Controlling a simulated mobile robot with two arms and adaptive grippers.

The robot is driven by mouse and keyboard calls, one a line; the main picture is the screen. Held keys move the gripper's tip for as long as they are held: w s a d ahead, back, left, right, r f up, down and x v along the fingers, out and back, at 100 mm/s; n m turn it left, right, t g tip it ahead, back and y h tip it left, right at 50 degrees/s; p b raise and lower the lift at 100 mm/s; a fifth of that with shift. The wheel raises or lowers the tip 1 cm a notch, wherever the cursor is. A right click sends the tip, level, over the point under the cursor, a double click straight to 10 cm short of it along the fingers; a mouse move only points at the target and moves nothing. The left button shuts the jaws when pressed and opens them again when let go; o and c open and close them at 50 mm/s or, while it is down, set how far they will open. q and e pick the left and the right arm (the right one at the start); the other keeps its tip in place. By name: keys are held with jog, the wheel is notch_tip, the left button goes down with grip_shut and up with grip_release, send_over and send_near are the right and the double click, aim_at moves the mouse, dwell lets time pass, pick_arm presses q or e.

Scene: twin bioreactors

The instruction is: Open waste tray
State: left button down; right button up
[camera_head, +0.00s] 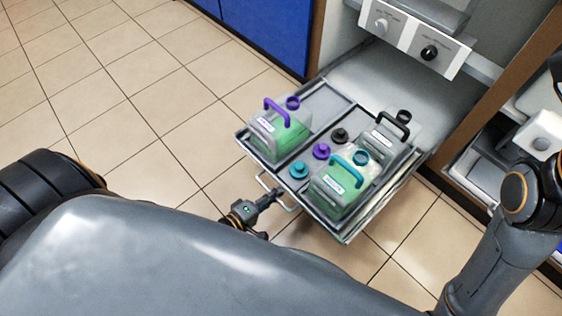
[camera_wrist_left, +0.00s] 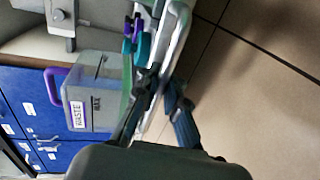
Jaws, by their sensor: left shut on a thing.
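The waste tray (camera_head: 327,101) is a grey-rimmed drawer standing well out of the cabinet over the floor. Its metal handle (camera_head: 287,206) is on the front side and shows as a silvery bar in the left wrist view (camera_wrist_left: 178,30). My left gripper (camera_head: 272,196) is shut on this handle; its fingers (camera_wrist_left: 158,95) lie on either side of the bar. On the tray are a purple-handled bottle (camera_head: 268,147) with green contents, a teal-handled bottle (camera_head: 333,190) with green contents, and a black-handled bottle (camera_head: 386,138). My right gripper is not in view.
Loose black (camera_head: 340,135), purple (camera_head: 321,151) and teal (camera_head: 299,170) caps sit on the tray. A control panel with knobs (camera_head: 416,40) is above it. A second cabinet bay (camera_head: 482,160) is at right. Tiled floor (camera_head: 130,100) at left is clear.

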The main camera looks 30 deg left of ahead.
pick_arm(q)
jog(key=shift+r, duration=0.1)
jog(key=c, duration=1.4)
grip_release()
jog(key=shift+c, duration=0.2)
